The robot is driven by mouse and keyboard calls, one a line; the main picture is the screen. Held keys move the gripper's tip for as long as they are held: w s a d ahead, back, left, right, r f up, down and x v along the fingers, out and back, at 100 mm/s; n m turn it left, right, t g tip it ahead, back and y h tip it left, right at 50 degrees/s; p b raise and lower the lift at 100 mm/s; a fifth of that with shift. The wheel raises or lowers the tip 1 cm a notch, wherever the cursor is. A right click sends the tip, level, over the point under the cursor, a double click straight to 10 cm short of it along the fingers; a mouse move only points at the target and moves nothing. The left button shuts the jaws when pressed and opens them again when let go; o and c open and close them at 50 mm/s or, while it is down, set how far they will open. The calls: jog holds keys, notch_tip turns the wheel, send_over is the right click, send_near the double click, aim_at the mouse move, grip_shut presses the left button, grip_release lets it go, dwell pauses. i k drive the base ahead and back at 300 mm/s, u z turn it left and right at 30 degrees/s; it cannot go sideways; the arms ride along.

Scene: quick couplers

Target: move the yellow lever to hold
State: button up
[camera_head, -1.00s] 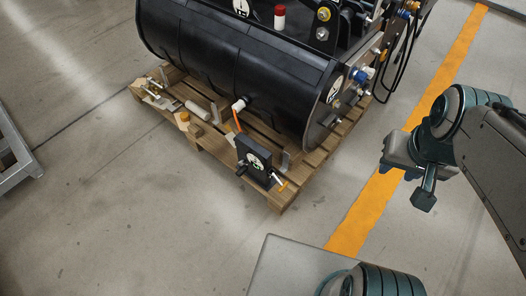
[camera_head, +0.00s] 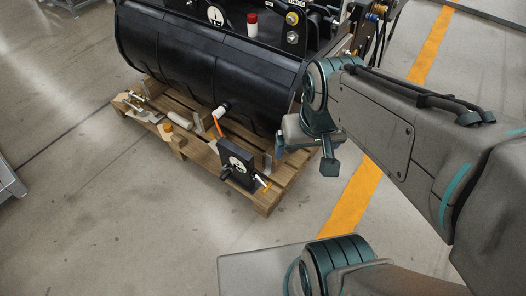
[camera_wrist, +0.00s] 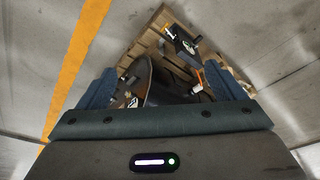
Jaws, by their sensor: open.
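A black box (camera_head: 236,160) with a pale round dial stands at the front corner of a wooden pallet (camera_head: 190,150). A small yellow lever (camera_head: 264,185) sticks out at the box's lower right. In the wrist view the box (camera_wrist: 184,48) is near the top, with the yellow lever (camera_wrist: 167,30) at its upper left. Dial markings are too small to read. My gripper (camera_head: 305,150) is to the right of the box and above the floor, apart from the lever. In the wrist view my gripper's fingers (camera_wrist: 160,88) are wide apart with nothing held between them.
A large black drum-like attachment (camera_head: 205,65) lies behind the box. An orange-red handle (camera_head: 217,124) on a white-ended fitting is close behind it. Loose parts (camera_head: 140,103) lie on the pallet's left. Floor (camera_head: 130,225) in front is clear.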

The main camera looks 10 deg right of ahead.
aim_at(267, 186)
jog(key=z, duration=0.45)
jog(key=k, duration=1.1)
jog(key=u, duration=0.6)
jog(key=i, duration=1.3)
jog(key=z, duration=0.45)
